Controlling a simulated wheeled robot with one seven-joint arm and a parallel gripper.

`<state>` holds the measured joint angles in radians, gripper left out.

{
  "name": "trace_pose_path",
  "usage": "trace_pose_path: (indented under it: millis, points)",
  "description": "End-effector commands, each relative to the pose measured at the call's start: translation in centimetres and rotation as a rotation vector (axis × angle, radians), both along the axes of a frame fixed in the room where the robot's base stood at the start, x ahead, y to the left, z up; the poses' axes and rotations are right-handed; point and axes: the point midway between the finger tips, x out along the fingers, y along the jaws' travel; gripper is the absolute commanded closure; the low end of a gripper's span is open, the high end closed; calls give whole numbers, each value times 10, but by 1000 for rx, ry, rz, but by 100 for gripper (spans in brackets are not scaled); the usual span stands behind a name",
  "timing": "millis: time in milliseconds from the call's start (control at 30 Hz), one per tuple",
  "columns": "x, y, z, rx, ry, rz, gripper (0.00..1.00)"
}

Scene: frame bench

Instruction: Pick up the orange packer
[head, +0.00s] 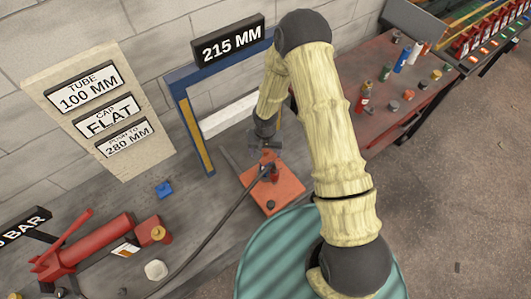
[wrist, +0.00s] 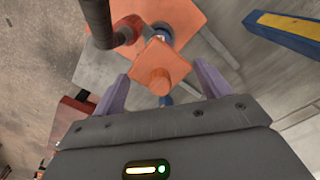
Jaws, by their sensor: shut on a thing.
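In the head view my gripper (head: 265,152) is above the orange plate (head: 287,193) inside the blue frame. The packer is hard to make out there. A bluish round part shows just behind the packer in the wrist view; I cannot tell whether they touch.
The blue frame (head: 187,125) stands close left of my gripper. A black hose (head: 222,212) runs from the plate to the front of the bench, near the red pump (head: 95,245). A small blue block (head: 164,189) lies on the grey bench. A red table (head: 385,75) stands right.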

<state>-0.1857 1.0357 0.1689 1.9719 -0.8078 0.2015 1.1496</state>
Motion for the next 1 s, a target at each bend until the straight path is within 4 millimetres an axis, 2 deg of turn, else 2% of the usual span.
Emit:
trace_pose_path:
  millis: [267, 733, 1000]
  points:
    - [1, 0, 15, 2, -4, -1, 52]
    - [1, 0, 88, 2, -4, -2, 52]
    - [0, 0, 101, 0, 0, 0, 52]
